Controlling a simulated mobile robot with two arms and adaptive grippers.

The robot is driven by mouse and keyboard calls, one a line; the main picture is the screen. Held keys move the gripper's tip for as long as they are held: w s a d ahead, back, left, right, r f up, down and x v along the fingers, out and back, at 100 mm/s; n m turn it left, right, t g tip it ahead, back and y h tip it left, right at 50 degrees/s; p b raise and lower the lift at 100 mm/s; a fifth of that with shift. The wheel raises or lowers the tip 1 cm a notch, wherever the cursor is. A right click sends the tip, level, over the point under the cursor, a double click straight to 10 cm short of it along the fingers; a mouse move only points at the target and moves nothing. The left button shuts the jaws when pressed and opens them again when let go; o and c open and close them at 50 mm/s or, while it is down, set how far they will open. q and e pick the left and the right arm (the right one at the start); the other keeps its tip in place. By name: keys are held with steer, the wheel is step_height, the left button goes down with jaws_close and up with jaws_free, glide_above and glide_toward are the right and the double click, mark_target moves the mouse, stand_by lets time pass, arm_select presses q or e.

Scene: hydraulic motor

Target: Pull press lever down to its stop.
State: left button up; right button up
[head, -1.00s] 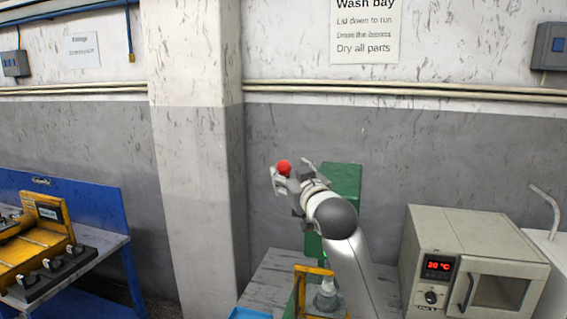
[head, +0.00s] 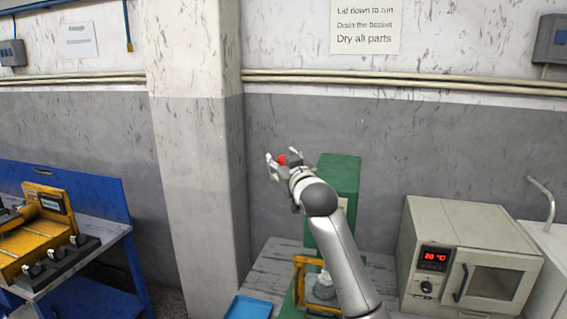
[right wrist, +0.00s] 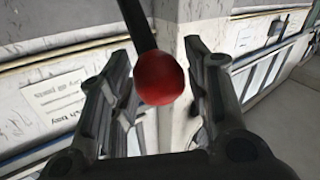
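The press is a green column (head: 340,180) on a bench, with a yellow frame (head: 301,272) at its lower front. The lever ends in a red ball knob (head: 281,160). In the right wrist view a dark lever rod (right wrist: 138,22) runs to the red knob (right wrist: 158,78). My right gripper (head: 280,163) is at the knob, with its fingers around it. In the right wrist view the gripper (right wrist: 165,92) is open, the knob lies between the fingers, and gaps show on both sides. My arm hides part of the press. My left gripper is not in view.
A beige oven (head: 465,258) with a red display stands right of the press. A blue tray (head: 248,307) lies at the bench's front left. A blue workbench (head: 85,200) with yellow equipment is at far left. A wall pillar (head: 200,170) stands behind, left of the gripper.

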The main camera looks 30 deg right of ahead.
jaws_close()
steer(key=s+a+f+n+t+b, duration=0.2)
steer(key=f+b, duration=0.7)
steer(key=b, duration=0.1)
steer(key=s+a+f+n+t+b, duration=0.2)
steer(key=a+f+b, duration=0.1)
steer(key=f+b, duration=0.6)
steer(key=s+a+f+n+t+y+b, duration=0.1)
steer(key=s+a+f+n+t+b, duration=0.1)
steer(key=f+b, duration=0.7)
steer(key=shift+s+a+f+b, duration=0.2)
steer(key=shift+a+f+b, duration=0.05)
steer(key=shift+b, duration=1.25)
